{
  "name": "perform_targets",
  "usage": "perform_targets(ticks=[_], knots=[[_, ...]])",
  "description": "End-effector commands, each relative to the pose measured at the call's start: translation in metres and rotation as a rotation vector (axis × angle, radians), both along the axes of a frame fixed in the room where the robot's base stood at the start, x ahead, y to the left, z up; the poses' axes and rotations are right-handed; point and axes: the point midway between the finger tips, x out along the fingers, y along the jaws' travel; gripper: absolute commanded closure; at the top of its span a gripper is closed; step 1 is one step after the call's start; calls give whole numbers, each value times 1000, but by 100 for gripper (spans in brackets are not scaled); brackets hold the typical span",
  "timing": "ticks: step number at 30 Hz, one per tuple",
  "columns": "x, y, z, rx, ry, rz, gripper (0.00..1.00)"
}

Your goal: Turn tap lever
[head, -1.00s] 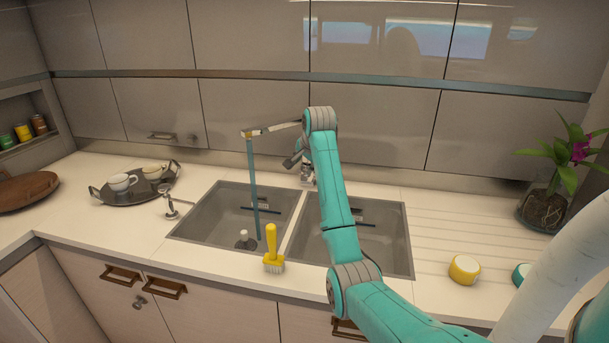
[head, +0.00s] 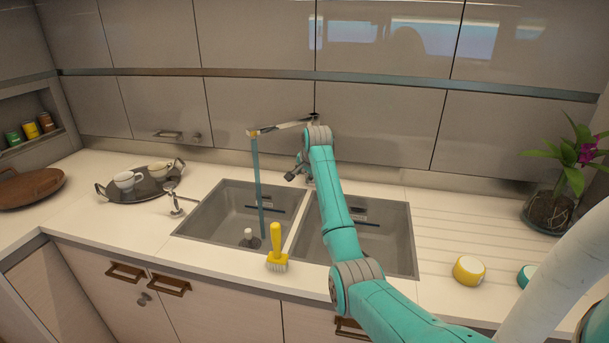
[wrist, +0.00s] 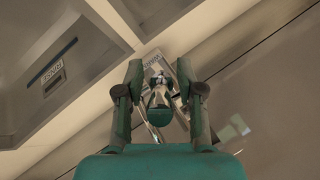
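The tap's spout (head: 280,127) reaches left from the top of its post, and a blue stream of water (head: 261,190) falls from it into the left basin. My arm hides most of the tap's post in the head view. My gripper (head: 297,172) is low behind the basins, at the tap, partly hidden by my wrist. In the wrist view my gripper (wrist: 160,72) has its two fingers apart, one on each side of a shiny metal tap part (wrist: 158,95). I cannot tell whether this part is the lever, or whether the fingers touch it.
The left basin (head: 200,215) and right basin (head: 398,255) lie below. A yellow brush (head: 277,245) stands at the front edge. A tray with cups (head: 112,190) is at left, a yellow round item (head: 468,269) and a plant vase (head: 550,208) at right.

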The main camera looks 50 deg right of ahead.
Motion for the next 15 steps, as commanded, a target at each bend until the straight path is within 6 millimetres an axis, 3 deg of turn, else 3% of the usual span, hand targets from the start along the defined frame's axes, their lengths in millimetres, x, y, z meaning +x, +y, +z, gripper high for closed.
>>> perform_targets(ticks=[1, 3, 15], knots=[[0, 0, 0, 0, 0, 0, 82], [0, 0, 0, 0, 0, 0, 100], [-1, 1, -3, -23, -9, 0, 100]])
